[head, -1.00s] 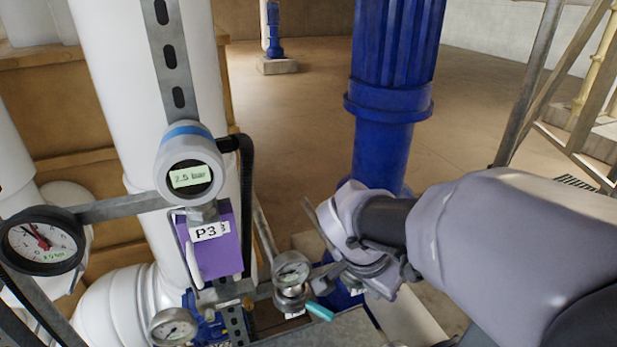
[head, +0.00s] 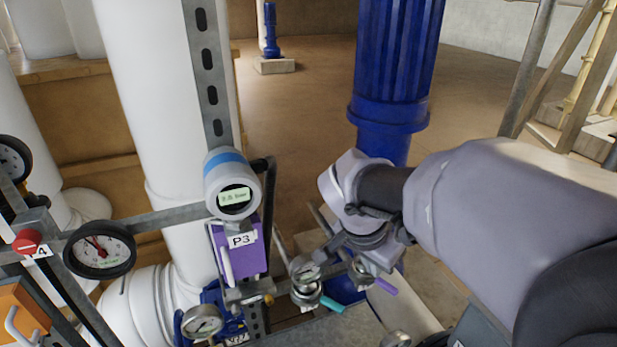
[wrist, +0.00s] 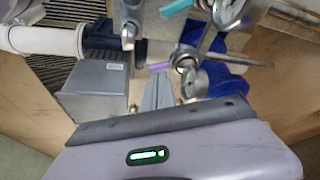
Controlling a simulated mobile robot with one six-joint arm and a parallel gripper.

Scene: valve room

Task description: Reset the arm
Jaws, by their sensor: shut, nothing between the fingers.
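My arm reaches in from the right in the head view, its grey-lilac wrist (head: 350,190) in front of the blue pipe. My gripper (wrist: 158,80) shows in the wrist view as a narrow grey wedge beyond the lilac housing with a green light. Its fingers are together with nothing between them. In the head view the wrist mostly hides the fingers. Past the gripper are small gauges and fittings with a turquoise handle (head: 331,305) and a purple handle (head: 385,286). I cannot tell from these views whether the gripper touches any of them.
A 'P3' purple box (head: 240,252) hangs under a round digital gauge (head: 233,186). A dial gauge (head: 100,250), red button (head: 27,241) and orange box (head: 20,318) are at left. White pipes (head: 150,100) and the blue pipe (head: 395,80) stand upright. Open floor (head: 300,110) lies behind.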

